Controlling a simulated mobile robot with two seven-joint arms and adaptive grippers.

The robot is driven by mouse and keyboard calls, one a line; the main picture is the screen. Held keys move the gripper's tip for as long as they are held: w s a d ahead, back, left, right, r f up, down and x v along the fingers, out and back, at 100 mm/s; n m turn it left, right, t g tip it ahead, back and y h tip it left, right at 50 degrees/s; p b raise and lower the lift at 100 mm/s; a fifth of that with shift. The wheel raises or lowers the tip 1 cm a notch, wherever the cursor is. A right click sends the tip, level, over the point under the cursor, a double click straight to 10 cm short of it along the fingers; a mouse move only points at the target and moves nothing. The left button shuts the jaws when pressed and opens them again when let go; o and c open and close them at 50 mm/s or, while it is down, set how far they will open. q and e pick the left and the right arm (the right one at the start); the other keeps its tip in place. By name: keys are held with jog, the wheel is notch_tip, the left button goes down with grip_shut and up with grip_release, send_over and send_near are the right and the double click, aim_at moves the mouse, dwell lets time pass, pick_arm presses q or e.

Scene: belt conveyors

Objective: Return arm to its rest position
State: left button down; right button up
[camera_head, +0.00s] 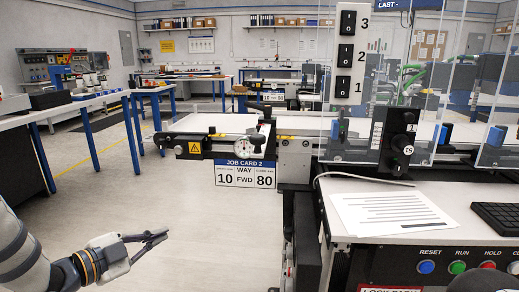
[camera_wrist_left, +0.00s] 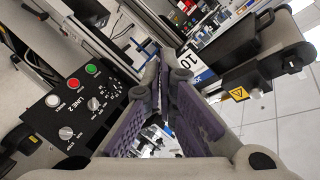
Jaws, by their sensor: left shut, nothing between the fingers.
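My left gripper (camera_head: 158,236) hangs over the bare floor at the lower left of the head view, with its arm coming in from the bottom left corner. Its dark fingers point right and are shut with nothing between them. In the left wrist view the purple-padded fingers of the left gripper (camera_wrist_left: 165,70) come together at the tips, also empty. The gripper is apart from the conveyor and the console.
A belt conveyor (camera_head: 230,124) with a job card (camera_head: 246,173) stands ahead. To the right are a switch panel (camera_head: 347,55), a knob box (camera_head: 398,142), a paper sheet (camera_head: 393,210) and a button row (camera_head: 458,267). A workbench (camera_head: 70,109) stands left. The floor between is clear.

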pick_arm(q)
jog(key=s+d+f+n+g+y+p, duration=0.1)
jog(key=s+d+f+n+g+y, duration=0.15)
jog(key=s+f+n, duration=0.45)
jog(key=s+d+f+n+g+y, duration=0.2)
jog(key=s+f+g, duration=0.2)
jog(key=s+f, duration=0.75)
jog(key=s+n+g+y, duration=0.1)
jog(key=s+n+g, duration=0.2)
jog(key=s, duration=1.2)
jog(key=s+f+n+g+y+p, duration=0.1)
jog(key=s+n+g, duration=0.3)
jog(key=s, duration=1.2)
jog(key=g+y, duration=0.1)
jog(key=g, duration=0.1)
jog(key=shift+d+f+g+p, duration=0.25)
jog(key=shift+d+g+p, duration=0.05)
jog(key=shift+g, duration=0.05)
pick_arm(e)
jog(key=shift+t, duration=0.7)
jog(key=w+r, duration=0.3)
jog(key=shift+w+r, duration=0.3)
jog(key=shift+r, duration=0.05)
pick_arm(q)
jog(key=shift+w, duration=0.15)
